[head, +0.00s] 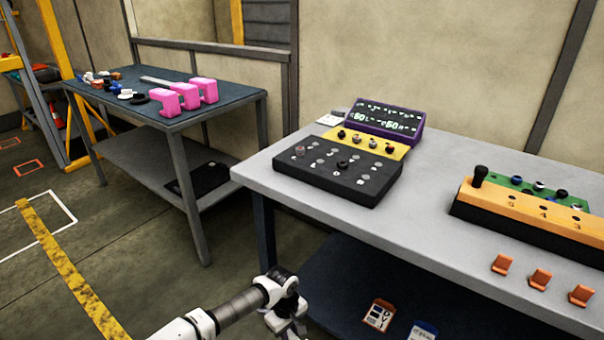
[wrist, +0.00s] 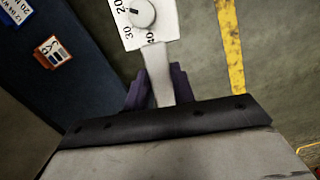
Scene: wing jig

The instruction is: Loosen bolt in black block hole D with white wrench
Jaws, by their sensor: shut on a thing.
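The black block (head: 325,187) sits on the grey table's left end, with several round holes or bolt heads on top. A brownish bolt head (head: 300,151) and a dark one (head: 343,166) stand out; the hole letters are too small to read, so I cannot tell which is D. My gripper (wrist: 160,88), with purple fingers, is shut on the white wrench (wrist: 157,58). The wrench carries a dial with numbers such as 20, 30 and 40. In the head view my gripper is low, off the table's front left, well apart from the block; the wrench is not clearly visible there.
A yellow strip (head: 368,144) with several knobs and a purple display (head: 385,121) stand behind the block. An orange block (head: 520,212) and orange clips (head: 540,279) are on the right. The table's front edge lies between my gripper and the block.

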